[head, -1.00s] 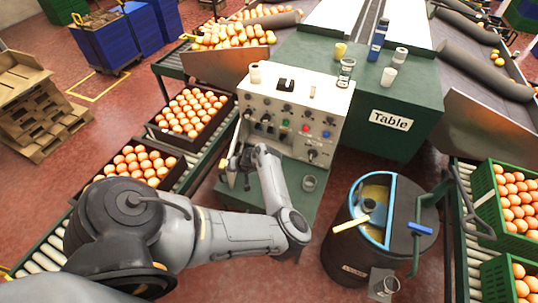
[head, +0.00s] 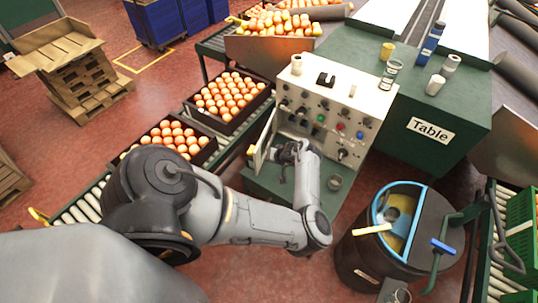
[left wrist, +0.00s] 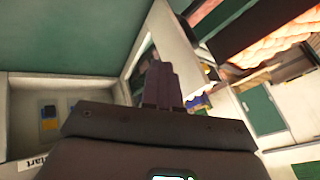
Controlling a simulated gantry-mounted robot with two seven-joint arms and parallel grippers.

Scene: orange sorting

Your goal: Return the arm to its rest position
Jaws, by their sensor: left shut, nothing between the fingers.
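My left arm comes in from the lower left in the head view and bends back toward the control box (head: 322,112). My left gripper (head: 284,160) is low in front of the box's panel, beside a small open door (head: 263,140). In the left wrist view my left gripper (left wrist: 160,82) has its fingers together with nothing between them. An open compartment with a partly visible "start" label (left wrist: 25,164) is at the left of that view. My right gripper is not in view.
The green table (head: 432,105) holds cups and bottles. A dark drum with a blue rim (head: 375,215) stands right of my arm. Orange crates (head: 236,125) sit on the left roller conveyor (head: 78,212). Red floor lies open between.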

